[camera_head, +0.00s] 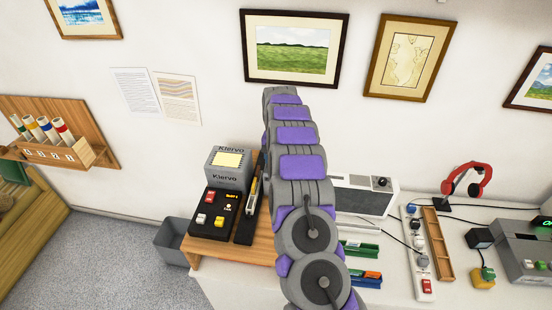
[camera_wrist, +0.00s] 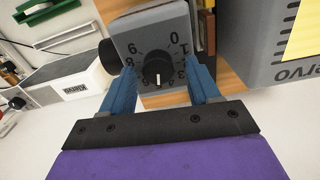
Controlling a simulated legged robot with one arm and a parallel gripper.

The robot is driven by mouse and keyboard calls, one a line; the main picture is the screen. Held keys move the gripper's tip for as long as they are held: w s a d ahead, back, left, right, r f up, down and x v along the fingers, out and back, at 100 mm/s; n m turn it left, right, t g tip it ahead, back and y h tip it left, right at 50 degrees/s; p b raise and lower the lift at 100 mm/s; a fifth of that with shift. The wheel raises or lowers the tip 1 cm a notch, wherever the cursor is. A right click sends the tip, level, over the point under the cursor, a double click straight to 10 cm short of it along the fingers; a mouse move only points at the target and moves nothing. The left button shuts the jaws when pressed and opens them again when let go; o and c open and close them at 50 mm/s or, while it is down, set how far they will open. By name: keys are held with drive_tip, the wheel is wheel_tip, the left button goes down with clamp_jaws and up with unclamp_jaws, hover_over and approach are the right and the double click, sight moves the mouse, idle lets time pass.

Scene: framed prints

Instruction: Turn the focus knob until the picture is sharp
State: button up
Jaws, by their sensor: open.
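The focus knob (camera_wrist: 158,73) is a round black knob with a white pointer line, on the face of a grey box (camera_wrist: 142,27) with printed numbers around it. In the wrist view the pointer is toward the bottom of the picture. My gripper (camera_wrist: 161,67) is open, its two blue fingers on either side of the knob with a gap visible on each side. A dark round part (camera_wrist: 108,57) sticks out from the box's left side. In the head view my arm hides the knob, the box and my gripper. I cannot tell which picture the knob focuses.
A grey Klervo box (camera_head: 228,168) with a yellow panel and a black switch box (camera_head: 213,214) stand left of my arm on a wooden board (camera_head: 240,248). Right are a grey speaker-like box (camera_head: 362,198), power strip (camera_head: 417,255) and red headphones (camera_head: 467,178). Framed prints (camera_head: 295,48) hang above.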

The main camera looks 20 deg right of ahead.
wheel_tip(320, 180, up, 17)
drive_tip(key=shift+r, duration=0.15)
idle(0.8)
idle(0.4)
